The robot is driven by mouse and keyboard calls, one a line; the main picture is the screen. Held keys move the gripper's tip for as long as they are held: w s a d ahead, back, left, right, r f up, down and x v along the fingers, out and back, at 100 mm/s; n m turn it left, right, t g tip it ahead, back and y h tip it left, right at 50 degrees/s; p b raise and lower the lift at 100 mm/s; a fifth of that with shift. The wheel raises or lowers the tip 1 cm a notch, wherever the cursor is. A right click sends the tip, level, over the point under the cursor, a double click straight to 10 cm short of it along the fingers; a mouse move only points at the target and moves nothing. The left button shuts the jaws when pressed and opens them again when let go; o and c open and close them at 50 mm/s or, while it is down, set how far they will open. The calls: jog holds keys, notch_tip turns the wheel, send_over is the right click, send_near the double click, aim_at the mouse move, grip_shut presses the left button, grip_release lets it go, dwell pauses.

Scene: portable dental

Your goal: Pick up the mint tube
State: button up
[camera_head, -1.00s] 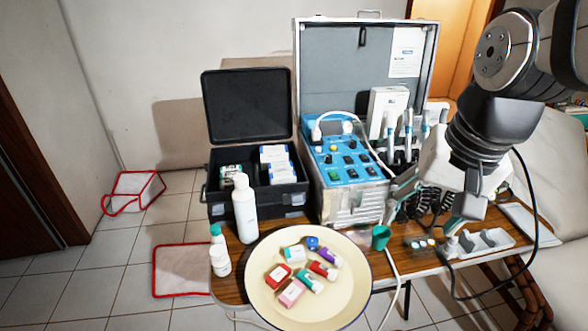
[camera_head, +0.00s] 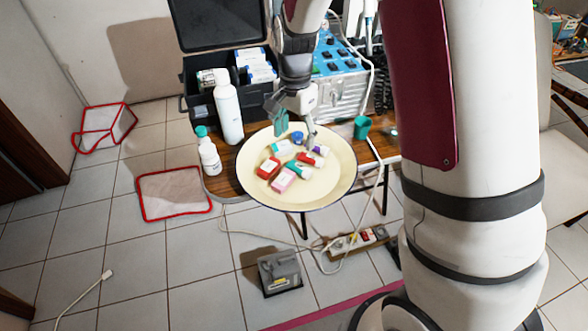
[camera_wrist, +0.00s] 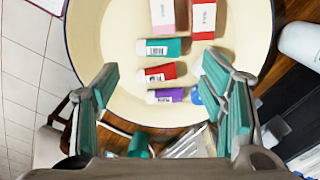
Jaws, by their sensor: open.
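A teal-and-white tube (camera_head: 298,170), which looks like the mint tube, lies on a cream round plate (camera_head: 335,190) among other small packs. In the wrist view the teal tube (camera_wrist: 165,47) lies beside a red-and-white tube (camera_wrist: 157,72), with a purple-and-white one (camera_wrist: 165,96) beyond that. My gripper (camera_head: 294,128) is open and empty above the back part of the plate. In the wrist view its fingers (camera_wrist: 160,66) stand apart on either side of the tube row, touching none.
A pink pack (camera_wrist: 162,14) and a red box (camera_wrist: 203,18) lie close by, with a blue cap (camera_head: 297,138) behind. White bottles (camera_head: 228,115) stand left of the plate and a green cup (camera_head: 361,127) right. The blue device case (camera_head: 340,60) stands behind.

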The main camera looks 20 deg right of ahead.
aim_at(296, 169)
jog(key=f+b, duration=0.1)
jog(key=f, duration=1.1)
jog(key=shift+d+f, duration=0.15)
jog(key=shift+d, duration=0.05)
jog(key=c, duration=0.7)
